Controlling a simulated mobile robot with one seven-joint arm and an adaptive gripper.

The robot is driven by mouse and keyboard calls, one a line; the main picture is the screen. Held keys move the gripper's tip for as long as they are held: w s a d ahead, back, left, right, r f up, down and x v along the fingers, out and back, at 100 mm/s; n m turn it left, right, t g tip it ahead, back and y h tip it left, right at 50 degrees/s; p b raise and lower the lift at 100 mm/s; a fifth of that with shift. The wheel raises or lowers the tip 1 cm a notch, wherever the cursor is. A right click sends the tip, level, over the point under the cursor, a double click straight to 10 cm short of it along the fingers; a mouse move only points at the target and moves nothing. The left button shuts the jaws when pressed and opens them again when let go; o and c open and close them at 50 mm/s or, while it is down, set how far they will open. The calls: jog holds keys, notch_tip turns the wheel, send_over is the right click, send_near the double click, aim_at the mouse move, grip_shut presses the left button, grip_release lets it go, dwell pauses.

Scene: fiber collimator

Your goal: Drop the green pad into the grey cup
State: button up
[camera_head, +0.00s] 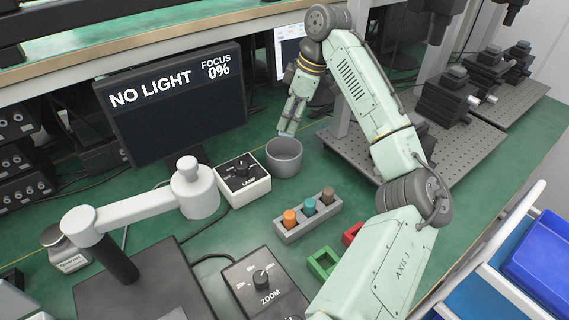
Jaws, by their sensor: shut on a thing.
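The grey cup (284,158) stands upright on the green bench, right of the lamp box. Its round mouth faces up and its inside looks empty where I can see it. My gripper (288,128) points down just above the cup's back rim. It is shut on a small thin piece at its fingertips, which I take to be the green pad (287,133). The piece is tiny and pale here, so its colour is hard to tell. A green square frame (323,262) with an open middle lies on the bench near my arm.
The lamp box (243,179) stands close left of the cup. A grey rack (308,216) with orange, teal and brown plugs is in front. A red frame (352,233) is partly behind my arm. The monitor (172,103) reads NO LIGHT, FOCUS 0%. A perforated plate (350,150) lies to the right.

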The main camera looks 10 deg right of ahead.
jog(key=o, duration=1.1)
jog(key=v, duration=1.2)
